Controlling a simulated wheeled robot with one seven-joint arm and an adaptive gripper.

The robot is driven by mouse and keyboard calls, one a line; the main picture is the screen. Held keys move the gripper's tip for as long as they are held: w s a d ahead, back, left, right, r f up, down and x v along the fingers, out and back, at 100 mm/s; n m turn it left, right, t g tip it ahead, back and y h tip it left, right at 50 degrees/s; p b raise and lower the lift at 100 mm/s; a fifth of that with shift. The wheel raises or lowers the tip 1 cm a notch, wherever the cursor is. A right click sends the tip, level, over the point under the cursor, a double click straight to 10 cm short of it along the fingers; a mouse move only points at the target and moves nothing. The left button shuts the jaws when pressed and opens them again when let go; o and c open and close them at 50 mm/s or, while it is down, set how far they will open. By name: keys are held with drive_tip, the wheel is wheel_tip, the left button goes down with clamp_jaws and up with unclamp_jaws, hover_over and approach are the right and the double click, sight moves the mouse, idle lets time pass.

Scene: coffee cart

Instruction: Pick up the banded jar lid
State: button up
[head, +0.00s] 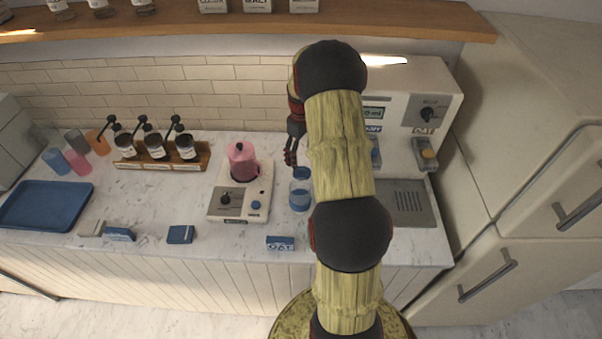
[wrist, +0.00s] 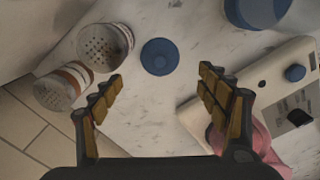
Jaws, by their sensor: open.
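The lid, a round blue disc with a small raised centre (wrist: 160,57), lies flat on the marble counter in the wrist view. It sits just beyond and between my fingertips, apart from both. In the head view a blue disc (head: 302,173) shows behind the jar and looks like the same lid. The jar with a blue band (head: 300,196) stands in front of it; its blue part shows at the top right of the wrist view (wrist: 254,10). My gripper (wrist: 160,82) is open and empty, pointing down above the counter. It also shows in the head view (head: 291,158), partly behind my arm.
Two shakers with perforated tops, one plain (wrist: 104,46) and one brown-banded (wrist: 62,88), are close to my left finger. A white appliance (head: 238,206) with a pink pitcher (head: 242,162) is close to the right finger. A coffee machine (head: 425,105) stands to the right.

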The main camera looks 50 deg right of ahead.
sight(301, 168)
wheel_tip(301, 168, down, 8)
drive_tip(key=shift+r+b, duration=0.2)
drive_tip(key=shift+b, duration=0.15)
drive_tip(key=shift+c, duration=0.4)
drive_tip(key=c, duration=0.9)
drive_tip(key=shift+c, duration=1.2)
drive_tip(key=shift+s+a, duration=0.1)
drive_tip(key=shift+c, duration=0.9)
drive_tip(key=shift+f, duration=0.15)
clamp_jaws()
